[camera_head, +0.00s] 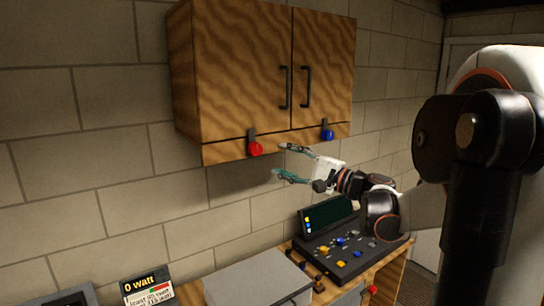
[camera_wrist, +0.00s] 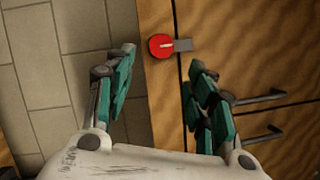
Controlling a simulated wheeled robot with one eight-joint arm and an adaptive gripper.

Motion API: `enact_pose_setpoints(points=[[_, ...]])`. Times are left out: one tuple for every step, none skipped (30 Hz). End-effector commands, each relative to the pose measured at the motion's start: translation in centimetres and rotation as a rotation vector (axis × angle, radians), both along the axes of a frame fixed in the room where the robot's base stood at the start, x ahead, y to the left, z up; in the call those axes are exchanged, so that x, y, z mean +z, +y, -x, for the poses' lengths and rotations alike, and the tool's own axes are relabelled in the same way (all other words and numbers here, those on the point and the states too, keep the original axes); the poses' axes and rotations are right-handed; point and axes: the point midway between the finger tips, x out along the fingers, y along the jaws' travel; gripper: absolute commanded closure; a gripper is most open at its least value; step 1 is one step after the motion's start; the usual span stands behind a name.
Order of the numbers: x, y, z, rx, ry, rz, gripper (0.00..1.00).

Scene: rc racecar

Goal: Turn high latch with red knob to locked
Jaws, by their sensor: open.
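The latch with the red knob (camera_head: 255,149) is at the lower left of the wooden wall cabinet (camera_head: 240,70). Its dark latch piece stands straight up above the knob in the head view. In the wrist view the red knob (camera_wrist: 161,46) lies ahead of my fingers, between them, with the grey latch piece pointing right. My gripper (camera_head: 279,161) is open and empty, just right of and a little below the red knob in the head view. Its two green-padded fingers (camera_wrist: 163,68) are spread wide in the wrist view, apart from the knob.
A second latch with a blue knob (camera_head: 327,135) is on the cabinet's right side. Two dark door handles (camera_head: 283,88) are above. Below stand a control console (camera_head: 345,245), a grey box (camera_head: 258,280) and a small "0 watt" display (camera_head: 147,287). The wall left of the cabinet is clear.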

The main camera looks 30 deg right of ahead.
Motion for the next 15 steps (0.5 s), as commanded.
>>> enact_pose_setpoints(points=[[-0.1,-0.4,0.7,-0.003,0.000,0.000,0.50],[-0.2,-0.6,1.1,-0.003,0.000,0.000,0.50],[-0.2,-0.7,1.5,-0.002,0.001,0.000,0.50],[-0.3,-0.8,1.8,-0.002,0.001,0.000,0.50],[-0.3,-0.9,2.0,-0.002,0.001,0.000,0.50],[-0.4,-1.0,2.3,-0.002,0.001,0.000,0.50],[-0.4,-1.1,2.4,-0.001,0.000,0.000,0.50],[-0.4,-1.1,2.5,-0.001,0.000,0.000,0.50],[-0.4,-1.1,2.6,0.000,0.000,0.000,0.50],[-0.4,-1.1,2.7,0.000,0.000,0.000,0.50],[-0.4,-1.2,2.7,0.000,0.000,0.000,0.50],[-0.4,-1.1,2.7,0.000,0.000,0.000,0.50],[-0.4,-1.1,2.7,0.000,0.000,0.000,0.50],[-0.4,-1.1,2.7,0.000,0.000,0.000,0.50],[-0.4,-1.1,2.7,0.000,0.000,0.000,0.50]])
